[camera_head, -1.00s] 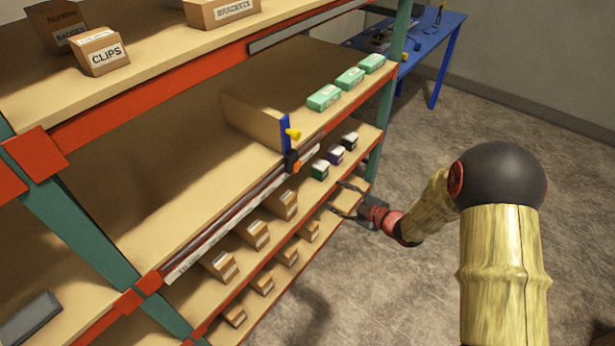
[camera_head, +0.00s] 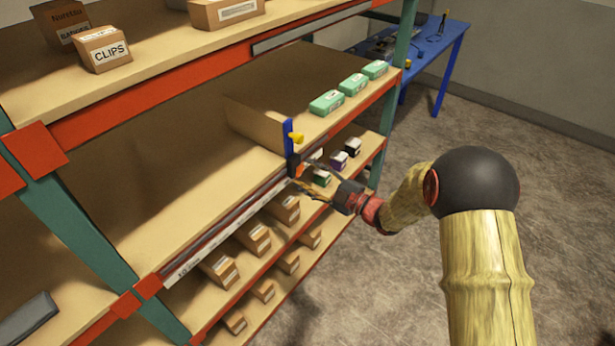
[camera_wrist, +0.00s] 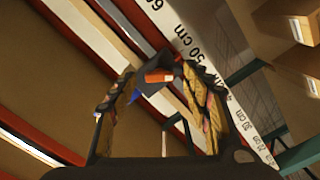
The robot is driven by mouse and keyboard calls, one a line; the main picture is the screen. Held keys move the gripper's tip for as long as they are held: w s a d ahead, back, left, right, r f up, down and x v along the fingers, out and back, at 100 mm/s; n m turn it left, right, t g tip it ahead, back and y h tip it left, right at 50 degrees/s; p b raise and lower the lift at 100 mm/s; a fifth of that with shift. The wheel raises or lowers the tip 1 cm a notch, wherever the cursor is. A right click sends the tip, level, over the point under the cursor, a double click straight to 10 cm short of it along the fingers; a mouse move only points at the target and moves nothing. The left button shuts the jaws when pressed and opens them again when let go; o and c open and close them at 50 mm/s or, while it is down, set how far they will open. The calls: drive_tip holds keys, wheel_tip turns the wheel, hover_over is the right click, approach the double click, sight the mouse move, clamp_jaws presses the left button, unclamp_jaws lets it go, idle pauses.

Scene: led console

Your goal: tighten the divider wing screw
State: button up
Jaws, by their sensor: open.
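The brown divider panel (camera_head: 255,124) stands upright on the middle shelf. Its front end has a blue upright strip (camera_head: 288,132) with a yellow winged knob (camera_head: 296,138). Below it, at the shelf-edge rail, is a dark clamp block (camera_head: 292,160) with an orange piece (camera_head: 298,171). I cannot tell for sure which is the wing screw. My gripper (camera_head: 304,173) is open in front of the rail, its fingers towards the clamp. In the wrist view the dark block with its orange face (camera_wrist: 159,76) shows between the fingertips (camera_wrist: 158,84); contact is unclear.
A ruler strip (camera_head: 215,240) runs along the shelf edge. Green boxes (camera_head: 326,102) stand right of the divider. Small dark-sided boxes (camera_head: 338,160) and brown cartons (camera_head: 285,208) sit on lower shelves near my gripper. The floor at right is clear; a blue table (camera_head: 440,50) stands behind.

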drive_tip(key=shift+w+a, duration=0.1)
drive_tip(key=shift+a, duration=0.05)
drive_tip(key=shift+c, duration=0.6)
drive_tip(key=c, duration=1)
